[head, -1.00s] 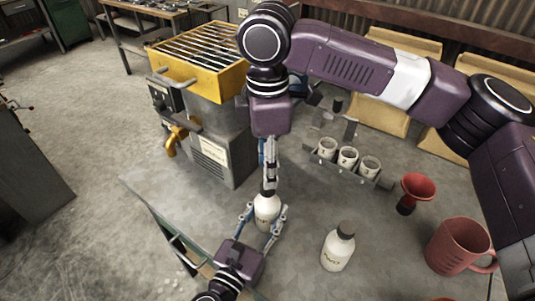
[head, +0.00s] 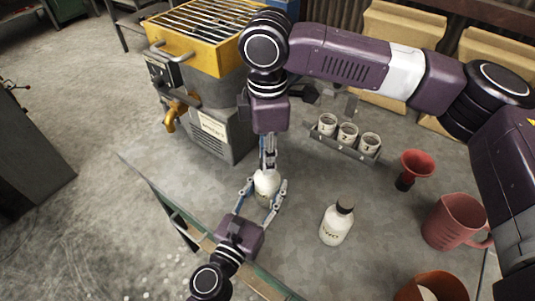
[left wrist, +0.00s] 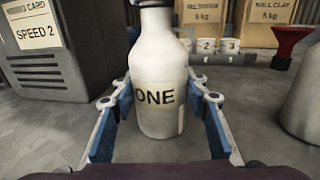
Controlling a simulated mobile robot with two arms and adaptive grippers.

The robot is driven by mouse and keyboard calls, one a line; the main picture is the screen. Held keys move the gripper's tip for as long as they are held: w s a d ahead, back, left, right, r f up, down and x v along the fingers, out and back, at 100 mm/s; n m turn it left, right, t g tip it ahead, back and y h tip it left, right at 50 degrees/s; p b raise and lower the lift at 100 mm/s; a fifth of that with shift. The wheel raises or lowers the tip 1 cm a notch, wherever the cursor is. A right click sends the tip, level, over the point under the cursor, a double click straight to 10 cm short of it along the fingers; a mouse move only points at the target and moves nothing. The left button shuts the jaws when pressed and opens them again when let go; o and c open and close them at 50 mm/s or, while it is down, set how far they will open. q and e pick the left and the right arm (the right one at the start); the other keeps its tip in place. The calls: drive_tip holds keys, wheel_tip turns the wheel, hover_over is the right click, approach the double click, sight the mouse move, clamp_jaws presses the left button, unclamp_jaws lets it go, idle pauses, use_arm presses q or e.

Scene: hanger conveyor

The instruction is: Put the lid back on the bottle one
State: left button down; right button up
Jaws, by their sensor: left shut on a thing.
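The white bottle one (head: 266,186) stands upright on the grey table, between the fingers of my left gripper (head: 263,196). In the left wrist view the bottle (left wrist: 158,65) shows its label "ONE", with the gripper's blue pads on both sides. The left gripper is shut on the bottle's body. My right gripper (head: 268,160) points straight down, right above the bottle's top. Its fingertips are close to the neck. The lid is not clearly visible; I cannot tell whether it sits on the neck or between the right fingers.
A second white bottle (head: 336,224) with a dark lid stands to the right. Beyond are a rack of small cups (head: 346,144), a red funnel (head: 415,166) and a red mug (head: 455,221). A yellow-topped machine (head: 210,80) stands at the back left. An orange-brown vessel (head: 434,287) is at the bottom right.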

clamp_jaws()
drive_tip(key=o, duration=1)
unclamp_jaws()
drive_tip(key=shift+o, duration=0.2)
drive_tip(key=shift+r, duration=0.15)
wheel_tip(320, 180, up, 12)
use_arm(q)
drive_tip(key=c, duration=1)
unclamp_jaws()
drive_tip(key=shift+c, duration=0.2)
drive_tip(key=shift+s, duration=0.1)
drive_tip(key=v, duration=1.2)
